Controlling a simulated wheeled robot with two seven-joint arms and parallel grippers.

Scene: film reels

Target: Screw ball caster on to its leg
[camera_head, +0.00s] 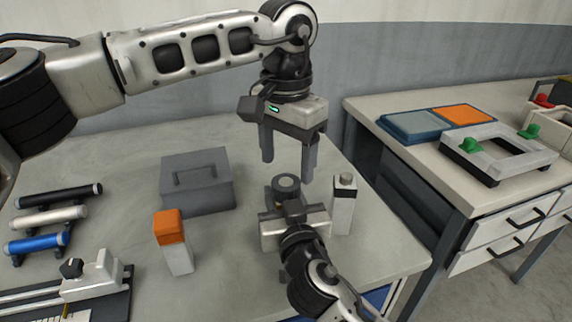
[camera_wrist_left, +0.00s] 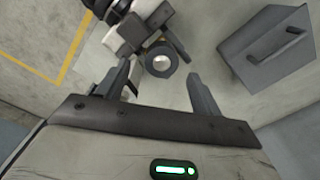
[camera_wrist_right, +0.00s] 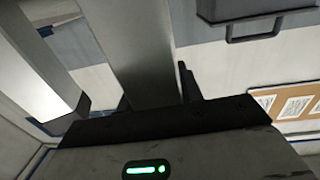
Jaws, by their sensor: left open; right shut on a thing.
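My right gripper (camera_head: 285,202) reaches in from the bottom and is shut on a grey post-like piece, which crosses its jaws in the right wrist view (camera_wrist_right: 138,50). A dark round end (camera_head: 286,183) with a paler centre shows at its jaws. The left wrist view shows this end as a dark ring (camera_wrist_left: 149,62) with a light middle. I cannot tell whether it is the leg or the caster. My left gripper (camera_head: 289,168) is open and empty, pointing down above this round end, its fingers (camera_wrist_left: 158,75) apart on either side and not touching it.
A white post with a black band and grey top (camera_head: 344,205) stands right of my right gripper. An orange-topped white block (camera_head: 176,258), a grey handled box (camera_head: 200,190) and several coloured bars (camera_head: 48,218) lie left. A side bench (camera_head: 400,155) holds trays.

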